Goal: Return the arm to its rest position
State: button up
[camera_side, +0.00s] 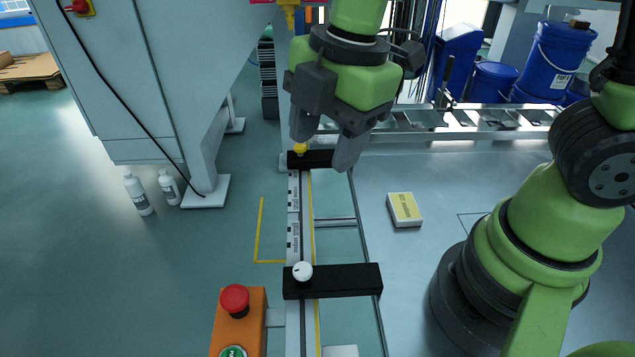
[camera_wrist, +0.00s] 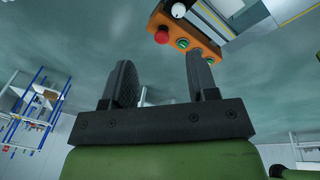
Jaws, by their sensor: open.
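My gripper (camera_side: 327,150) hangs at the upper middle of the side view, over the far end of the panel fixture. Its dark fingers are apart with nothing seen between them. In the wrist view my gripper (camera_wrist: 160,85) also shows open and empty, its two fingers spread. A far black block (camera_side: 318,159) with a yellow knob (camera_side: 299,149) is just below and behind the fingers, partly hidden by them. I cannot tell whether a finger touches it. A near black block (camera_side: 345,281) carries a white round knob (camera_side: 303,271).
An orange box with a red button (camera_side: 235,298) stands at the near left; it shows in the wrist view (camera_wrist: 185,29). A small yellow-and-white box (camera_side: 404,209) lies on the grey table (camera_side: 440,180). Blue buckets (camera_side: 553,60) stand behind a metal rail (camera_side: 450,128).

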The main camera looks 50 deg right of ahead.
jog(key=s+d+r+m+t, duration=0.2)
jog(key=s+d+r+m, duration=0.2)
jog(key=m, duration=0.7)
jog(key=s+d+r+m+t, duration=0.3)
jog(key=s+d+r+m, duration=0.1)
jog(key=m, duration=0.7)
jog(key=shift+s+r+y, duration=0.35)
jog(key=shift+r+y, duration=0.05)
jog(key=shift+r, duration=0.4)
